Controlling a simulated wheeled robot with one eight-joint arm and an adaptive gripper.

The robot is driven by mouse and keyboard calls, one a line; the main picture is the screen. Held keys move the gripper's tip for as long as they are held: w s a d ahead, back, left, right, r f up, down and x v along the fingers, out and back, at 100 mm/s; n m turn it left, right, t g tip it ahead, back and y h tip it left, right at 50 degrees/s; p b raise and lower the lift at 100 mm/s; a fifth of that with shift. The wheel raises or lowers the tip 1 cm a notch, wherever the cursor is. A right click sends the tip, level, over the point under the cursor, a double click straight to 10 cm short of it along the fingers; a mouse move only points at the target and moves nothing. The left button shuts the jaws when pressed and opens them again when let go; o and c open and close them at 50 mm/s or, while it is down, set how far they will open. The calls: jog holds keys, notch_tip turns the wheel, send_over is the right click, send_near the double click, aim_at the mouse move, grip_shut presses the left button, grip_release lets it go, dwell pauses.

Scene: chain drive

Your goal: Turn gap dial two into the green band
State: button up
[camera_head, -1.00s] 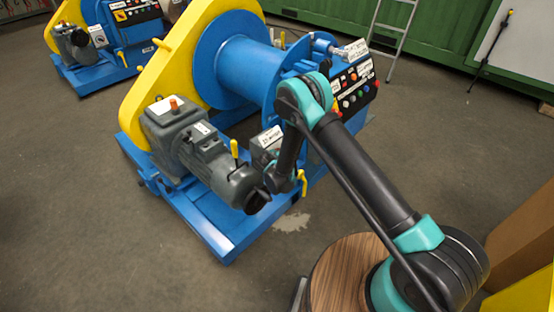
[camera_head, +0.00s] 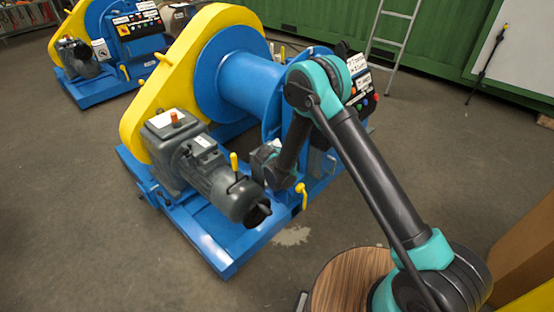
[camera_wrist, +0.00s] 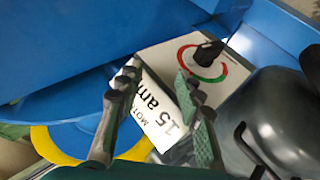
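A dial with a black knob (camera_wrist: 208,52) sits on a pale box face in the wrist view. A ring with red and green arcs (camera_wrist: 203,70) surrounds the knob. A white label (camera_wrist: 160,110) beside it reads "MOT" and "15 am", partly covered by a finger. I cannot tell from it whether this is gap dial two, nor exactly where the knob points. My gripper (camera_wrist: 156,72) is open and empty. Its right finger is close to the dial's left side in the picture, apart from the knob. In the head view, the grey box (camera_head: 263,156) is partly behind my arm.
A grey motor (camera_head: 215,175) with a yellow lever stands close left of my arm; its dark rounded casing (camera_wrist: 285,115) fills the wrist view's right. The blue drum (camera_head: 250,85) and a control panel (camera_head: 362,90) lie behind. Open floor (camera_head: 100,240) is at left.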

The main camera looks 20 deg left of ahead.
jog(key=w+d+m+g, duration=0.2)
jog(key=d+g, duration=0.3)
jog(key=d, duration=0.1)
notch_tip(320, 180, up, 6)
jog(key=d+g+y, duration=0.2)
jog(key=g+y, duration=0.2)
jog(key=g, duration=0.1)
jog(key=x, duration=1.7)
jog(key=shift+s+d+f, duration=0.1)
jog(key=shift+s+f, duration=0.15)
jog(key=shift+f, duration=0.2)
grip_shut()
